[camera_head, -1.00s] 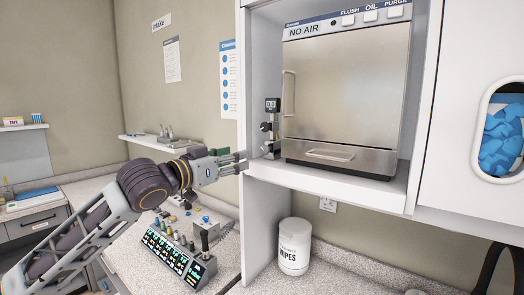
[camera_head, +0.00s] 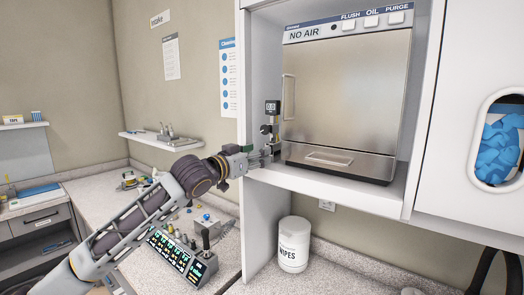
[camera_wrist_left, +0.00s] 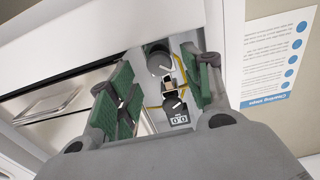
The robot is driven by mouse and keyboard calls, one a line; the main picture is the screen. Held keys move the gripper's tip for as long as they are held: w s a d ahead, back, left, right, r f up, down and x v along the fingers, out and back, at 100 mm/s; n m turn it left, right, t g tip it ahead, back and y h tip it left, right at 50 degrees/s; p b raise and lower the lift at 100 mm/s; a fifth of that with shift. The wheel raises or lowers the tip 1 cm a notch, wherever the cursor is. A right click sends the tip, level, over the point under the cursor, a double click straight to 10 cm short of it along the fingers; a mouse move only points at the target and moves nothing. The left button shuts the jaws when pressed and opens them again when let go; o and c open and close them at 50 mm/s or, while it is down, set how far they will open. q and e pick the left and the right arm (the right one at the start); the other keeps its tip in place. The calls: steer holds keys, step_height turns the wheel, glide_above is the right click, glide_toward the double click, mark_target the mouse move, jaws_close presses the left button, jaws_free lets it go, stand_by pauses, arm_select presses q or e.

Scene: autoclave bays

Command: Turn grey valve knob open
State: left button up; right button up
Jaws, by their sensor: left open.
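My left gripper (camera_head: 266,156) is open in front of the small valve assembly at the left side of the NO AIR machine (camera_head: 345,95). In the left wrist view its two green-padded fingers (camera_wrist_left: 162,78) stand on either side of a grey round knob (camera_wrist_left: 158,62), with visible space around it. A second, darker knob (camera_wrist_left: 174,104) sits close to the gauge (camera_wrist_left: 180,120), which reads 0.0. In the head view the gauge (camera_head: 272,107) is above an upper knob (camera_head: 265,129), and the gripper partly hides the lower part. Contact cannot be told. My right gripper is not in view.
A wipes tub (camera_head: 293,245) stands below. A control panel (camera_head: 180,252) lies under my left arm.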

arm_select(q)
steer(key=shift+p+x, duration=0.4)
steer(key=shift+x, duration=1.2)
steer(key=c, duration=1)
steer(key=shift+c, duration=0.2)
steer(key=shift+n, duration=2.1)
steer(key=o, duration=1)
